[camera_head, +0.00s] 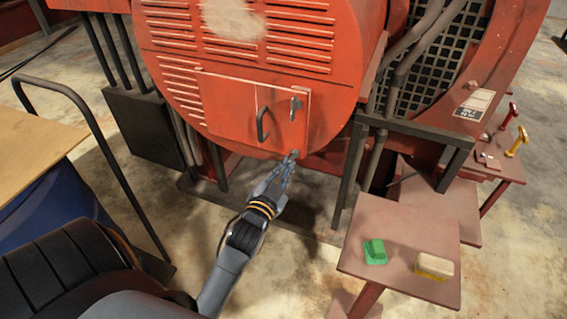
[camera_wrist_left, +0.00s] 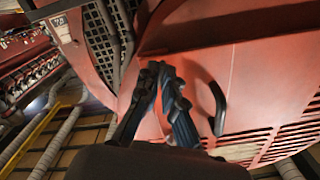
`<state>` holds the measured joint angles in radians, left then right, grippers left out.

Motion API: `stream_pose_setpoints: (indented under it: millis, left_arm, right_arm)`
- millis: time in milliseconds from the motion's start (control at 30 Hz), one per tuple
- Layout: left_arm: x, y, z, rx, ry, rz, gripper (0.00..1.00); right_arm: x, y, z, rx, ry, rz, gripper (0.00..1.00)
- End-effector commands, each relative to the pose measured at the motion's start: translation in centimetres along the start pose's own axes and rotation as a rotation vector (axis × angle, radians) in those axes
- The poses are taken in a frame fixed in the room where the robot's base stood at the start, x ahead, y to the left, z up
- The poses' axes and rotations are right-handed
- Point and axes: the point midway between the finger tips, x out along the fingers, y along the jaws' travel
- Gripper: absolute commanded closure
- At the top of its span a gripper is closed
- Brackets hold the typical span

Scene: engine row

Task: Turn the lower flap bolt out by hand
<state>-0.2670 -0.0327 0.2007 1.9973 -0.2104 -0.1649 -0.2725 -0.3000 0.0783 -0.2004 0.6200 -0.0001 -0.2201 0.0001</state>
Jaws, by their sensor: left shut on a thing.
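The red flap (camera_head: 235,115) is on the lower front of the round red engine housing and lies closed against it. It has a dark curved handle (camera_head: 262,126) and a small metal latch or bolt (camera_head: 296,108) near its upper right. My left gripper (camera_head: 291,160) reaches up to the flap's lower right corner, where the lower flap bolt sits. Its fingers are shut on the bolt, which they mostly hide. In the left wrist view the fingers (camera_wrist_left: 161,75) come together against the red panel beside the handle (camera_wrist_left: 218,108), and the bolt cannot be made out. My right gripper is not in view.
A small reddish table (camera_head: 400,225) at the right holds a green block (camera_head: 375,251) and a cream-yellow block (camera_head: 434,266). Dark frame posts (camera_head: 349,175) stand right of the flap. A cart with a dark rail (camera_head: 85,110) is at the left. Concrete floor lies between.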

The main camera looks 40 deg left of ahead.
Motion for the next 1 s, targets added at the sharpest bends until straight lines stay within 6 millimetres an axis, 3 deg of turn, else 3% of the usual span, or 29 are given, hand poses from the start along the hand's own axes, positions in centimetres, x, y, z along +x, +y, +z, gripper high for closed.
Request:
stream_pose_setpoints:
  millis: [33, 500, 1000]
  left_arm:
    - [0.2, -0.4, -0.8, -0.046, 0.013, -0.008, 1.0]
    - [0.2, 0.2, -0.8, -0.402, 0.015, -0.006, 1.0]
    - [0.2, 0.5, -0.8, -0.518, 0.016, -0.005, 1.0]
  right_arm:
    - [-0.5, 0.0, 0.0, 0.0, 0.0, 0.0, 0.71]
    - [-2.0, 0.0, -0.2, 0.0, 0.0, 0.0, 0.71]
    - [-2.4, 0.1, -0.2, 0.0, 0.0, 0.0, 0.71]
